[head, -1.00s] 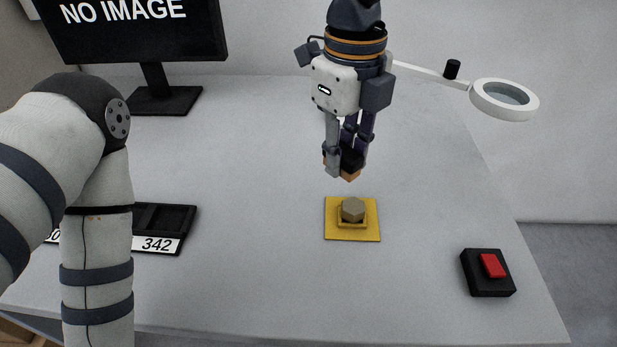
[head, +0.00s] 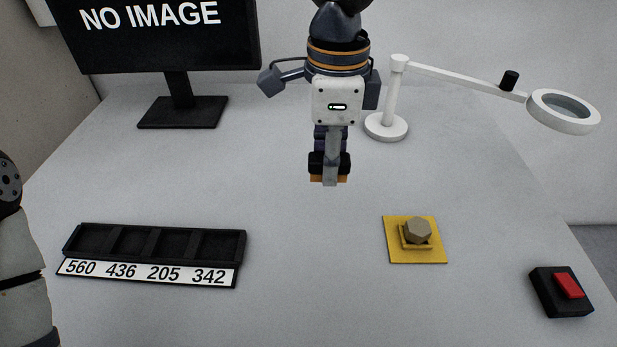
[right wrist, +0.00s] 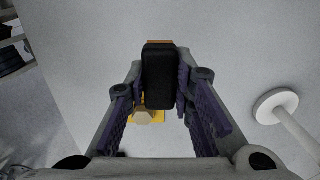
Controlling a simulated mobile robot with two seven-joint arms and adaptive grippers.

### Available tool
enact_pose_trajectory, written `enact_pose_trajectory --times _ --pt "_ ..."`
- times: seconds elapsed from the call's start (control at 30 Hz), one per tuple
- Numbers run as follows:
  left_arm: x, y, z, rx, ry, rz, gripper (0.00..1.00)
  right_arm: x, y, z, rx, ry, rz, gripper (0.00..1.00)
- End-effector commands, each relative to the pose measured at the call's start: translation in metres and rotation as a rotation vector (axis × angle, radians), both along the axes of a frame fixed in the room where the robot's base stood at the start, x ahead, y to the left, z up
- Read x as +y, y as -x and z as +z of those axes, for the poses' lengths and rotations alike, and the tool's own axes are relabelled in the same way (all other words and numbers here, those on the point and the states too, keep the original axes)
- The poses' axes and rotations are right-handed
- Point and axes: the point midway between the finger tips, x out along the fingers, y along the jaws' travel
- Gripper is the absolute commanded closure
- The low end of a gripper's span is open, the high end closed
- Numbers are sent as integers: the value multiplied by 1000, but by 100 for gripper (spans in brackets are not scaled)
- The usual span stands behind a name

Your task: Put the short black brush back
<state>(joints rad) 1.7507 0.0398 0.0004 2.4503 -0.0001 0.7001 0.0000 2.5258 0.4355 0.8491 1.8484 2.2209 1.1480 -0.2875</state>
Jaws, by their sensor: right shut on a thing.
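My right gripper (head: 330,178) is shut on the short black brush (head: 345,165), a black block with an orange-brown underside. It holds the brush above the table, behind and left of the yellow plate. In the right wrist view the brush (right wrist: 159,77) sits between the two fingers (right wrist: 160,95). A black tray (head: 240,248) lies at the left front, with a row of dark compartments above white labels 560, 436, 205 and 342. The compartments look empty. My left gripper is out of view.
A yellow plate (head: 433,256) holding a hexagonal nut-like piece (head: 418,230) lies right of centre. A red button on a black box (head: 562,292) is at the right front. A monitor (head: 180,110) and magnifier lamp (head: 388,127) stand behind. The table between tray and plate is clear.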

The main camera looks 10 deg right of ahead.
Motion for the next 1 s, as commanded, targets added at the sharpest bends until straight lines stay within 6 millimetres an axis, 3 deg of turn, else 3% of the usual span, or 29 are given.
enact_pose_trajectory --times 0.03,0.1,0.3,0.43,0.6,0.97,1.0 --pt "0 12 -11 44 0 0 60 -1 -16 -23 27 1 -3 100" --pt "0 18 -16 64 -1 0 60 -2 -31 -39 31 4 -2 100" --pt "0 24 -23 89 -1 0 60 -3 -58 -66 18 1 0 100" --pt "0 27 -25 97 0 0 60 -4 -67 -75 16 2 -1 100" --pt "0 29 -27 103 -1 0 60 -4 -69 -104 13 3 1 100" --pt "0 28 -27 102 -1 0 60 -4 -68 -108 12 1 -1 100" --pt "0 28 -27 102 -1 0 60 -4 -69 -108 11 1 -1 69"
